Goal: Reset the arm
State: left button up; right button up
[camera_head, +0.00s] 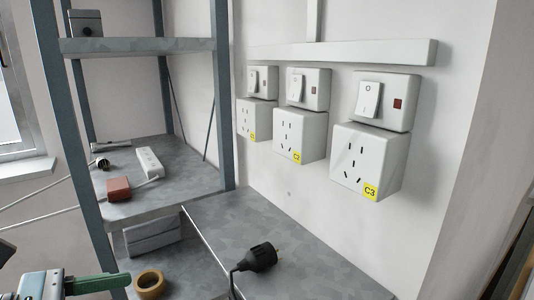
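The task's line names no object apart from the arm. A black plug (259,257) with a dark cord lies on the grey worktop (310,262) below the wall sockets, with its prongs pointing right. Three white wall sockets with switches above them hang in a row: C1 (254,117), C2 (299,136) and C3 (366,162). No plug sits in any of them.
A grey metal shelf (160,190) at left holds a white power strip (150,163), a reddish-brown block (118,189) and a small plug (101,164). The worktop right of the plug is clear.

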pick_arm(q)
jog(key=s+d+n+h+p, duration=0.2)
jog(key=d+n+h+p, duration=0.1)
jog(key=n+h, duration=0.35)
jog(key=s+a+f+n+t+y+p, duration=0.25)
jog(key=f+n+t+y, duration=0.45)
jog(key=n, duration=0.8)
jog(key=s+a+f+n+t+y+p, duration=0.15)
jog(key=a+f+n+y, duration=0.25)
jog(key=f+n+y, duration=0.9)
jog(key=s+d+f+n+g+h+p, duration=0.2)
jog(key=s+f+n+g, duration=0.6)
jog(key=s+f, duration=0.7)
jog(key=s+d+n+h, duration=0.1)
jog(key=s+n, duration=0.1)
jog(key=shift+s+d+f+n, duration=0.25)
jog(key=shift+s+d+n, duration=0.05)
jog(key=shift+s+n, duration=0.05)
pick_arm(e)
jog(key=w+r+t, duration=0.1)
jog(key=w+r, duration=0.2)
jog(key=r, duration=0.2)
jog(key=w+d+r+t, duration=0.1)
jog(key=w+r, duration=0.2)
jog(key=r, duration=0.3)
